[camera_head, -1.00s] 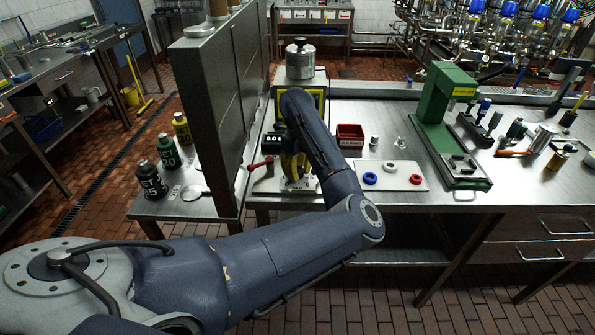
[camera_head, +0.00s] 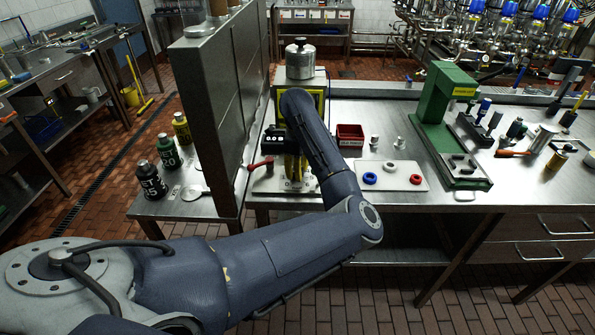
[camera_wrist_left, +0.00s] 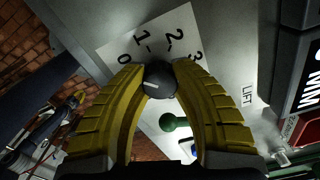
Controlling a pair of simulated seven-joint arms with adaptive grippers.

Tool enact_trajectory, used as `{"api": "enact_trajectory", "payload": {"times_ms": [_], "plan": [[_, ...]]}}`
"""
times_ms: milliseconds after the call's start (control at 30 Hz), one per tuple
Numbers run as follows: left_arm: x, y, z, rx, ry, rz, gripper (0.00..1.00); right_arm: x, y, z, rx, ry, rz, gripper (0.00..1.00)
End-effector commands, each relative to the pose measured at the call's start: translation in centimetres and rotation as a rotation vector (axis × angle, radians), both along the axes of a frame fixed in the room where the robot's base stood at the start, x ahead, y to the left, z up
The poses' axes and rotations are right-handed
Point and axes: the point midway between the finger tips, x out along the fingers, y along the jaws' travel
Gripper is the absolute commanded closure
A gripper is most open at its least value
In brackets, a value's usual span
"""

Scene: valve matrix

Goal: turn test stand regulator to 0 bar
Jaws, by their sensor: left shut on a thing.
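The test stand, topped by a silver vessel (camera_head: 300,62), stands at the bench's left end behind my left arm. My left gripper (camera_head: 293,178) reaches down to its base; my own arm hides much of the stand. In the left wrist view the yellow fingers of my left gripper (camera_wrist_left: 159,76) are shut on the dark regulator knob (camera_wrist_left: 160,84). A light mark on the knob points left, roughly on the 0 side. The white dial plate (camera_wrist_left: 158,42) carries the numbers 0, 1, 2 and 3 around the knob. My right gripper is out of view.
A steel partition (camera_head: 222,110) stands close left of the stand. A red lever (camera_head: 261,163) sticks out at the stand's left. Right of it are a red bin (camera_head: 350,135), a white board (camera_head: 395,182) with coloured rings, and a green press (camera_head: 440,100).

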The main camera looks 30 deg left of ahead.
Motion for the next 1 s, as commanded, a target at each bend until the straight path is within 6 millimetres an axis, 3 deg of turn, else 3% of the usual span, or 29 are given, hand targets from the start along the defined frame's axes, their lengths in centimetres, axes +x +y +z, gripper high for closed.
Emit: {"api": "enact_trajectory", "payload": {"times_ms": [200, 233, 467, 767, 1000], "plan": [[0.0, 0.1, 0.1, 0.002, -0.001, 0.002, 1.0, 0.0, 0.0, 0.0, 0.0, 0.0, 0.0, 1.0], [0.0, 0.1, 0.1, 0.002, -0.001, 0.002, 0.71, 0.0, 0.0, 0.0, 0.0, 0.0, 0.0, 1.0], [0.0, 0.1, 0.0, 0.001, 0.0, 0.001, 0.45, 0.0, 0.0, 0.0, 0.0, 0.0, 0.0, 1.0], [0.0, 0.0, 0.1, 0.0, -0.001, 0.0, 0.43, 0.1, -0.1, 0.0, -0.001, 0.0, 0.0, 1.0], [0.1, 0.0, 2.5, 0.0, -0.004, 0.001, 0.43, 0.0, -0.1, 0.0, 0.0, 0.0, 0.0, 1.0]]}}
